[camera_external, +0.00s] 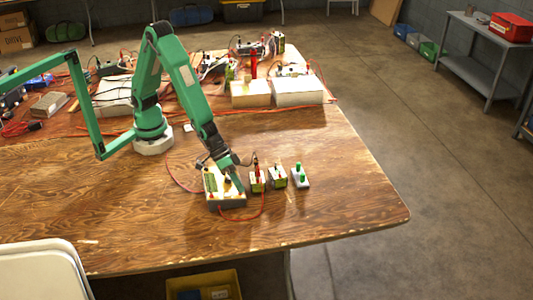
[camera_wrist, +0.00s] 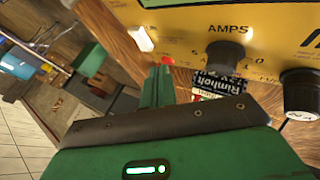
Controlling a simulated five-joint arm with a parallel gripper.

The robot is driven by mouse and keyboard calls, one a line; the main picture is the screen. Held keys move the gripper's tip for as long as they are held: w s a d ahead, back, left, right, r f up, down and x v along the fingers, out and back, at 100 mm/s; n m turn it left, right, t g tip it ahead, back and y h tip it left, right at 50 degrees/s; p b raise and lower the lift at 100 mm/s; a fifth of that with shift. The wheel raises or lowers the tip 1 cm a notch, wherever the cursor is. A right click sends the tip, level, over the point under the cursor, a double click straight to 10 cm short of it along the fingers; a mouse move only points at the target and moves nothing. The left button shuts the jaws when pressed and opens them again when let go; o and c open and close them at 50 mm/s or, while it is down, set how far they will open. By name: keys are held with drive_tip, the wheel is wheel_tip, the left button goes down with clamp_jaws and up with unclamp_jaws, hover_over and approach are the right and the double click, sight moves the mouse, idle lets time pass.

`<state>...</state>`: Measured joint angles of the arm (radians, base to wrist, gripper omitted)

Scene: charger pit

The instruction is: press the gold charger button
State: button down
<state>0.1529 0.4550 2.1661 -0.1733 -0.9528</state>
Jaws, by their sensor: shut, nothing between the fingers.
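The gold charger (camera_external: 226,199) sits on the wooden table near its front, with a dark lower body and a lit top. In the wrist view its gold panel (camera_wrist: 195,20) fills the upper right, with black knobs, AMPS lettering and a white switch-like piece (camera_wrist: 142,38) at its lower edge. My gripper (camera_external: 236,185) is low over the charger's right side. In the wrist view its green fingers (camera_wrist: 157,85) are together and empty, pointing toward the panel's edge. A small red spot shows at their tip; I cannot tell whether it is a button, or whether they touch it.
Two small batteries (camera_external: 257,181) (camera_external: 277,177) and a pale block with green posts (camera_external: 300,176) stand just right of the charger. A red cable (camera_external: 262,208) loops around the front. Clutter fills the table's back; its front right is clear.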

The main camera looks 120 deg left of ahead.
idle(0.6)
drive_tip(key=shift+a+r, duration=0.1)
drive_tip(key=shift+r, duration=0.55)
drive_tip(key=shift+r, duration=0.15)
drive_tip(key=shift+w+a+r, duration=0.1)
drive_tip(key=shift+r, duration=0.7)
drive_tip(key=shift+w+a+r, duration=0.15)
drive_tip(key=shift+r, duration=0.6)
drive_tip(key=shift+w+a+r, duration=0.1)
drive_tip(key=shift+r, duration=0.7)
drive_tip(key=shift+r, duration=0.1)
drive_tip(key=s+a+r+m+g, duration=0.1)
drive_tip(key=s+a+r+m, duration=0.3)
drive_tip(key=s+r, duration=0.7)
drive_tip(key=s+a+r+m, duration=0.1)
drive_tip(key=s+m, duration=0.1)
drive_tip(key=s, duration=0.6)
drive_tip(key=s+a+r+m+g+y, duration=0.1)
drive_tip(key=s+m, duration=0.2)
drive_tip(key=s, duration=0.5)
drive_tip(key=shift+s+a+r, duration=0.3)
drive_tip(key=shift+a, duration=0.05)
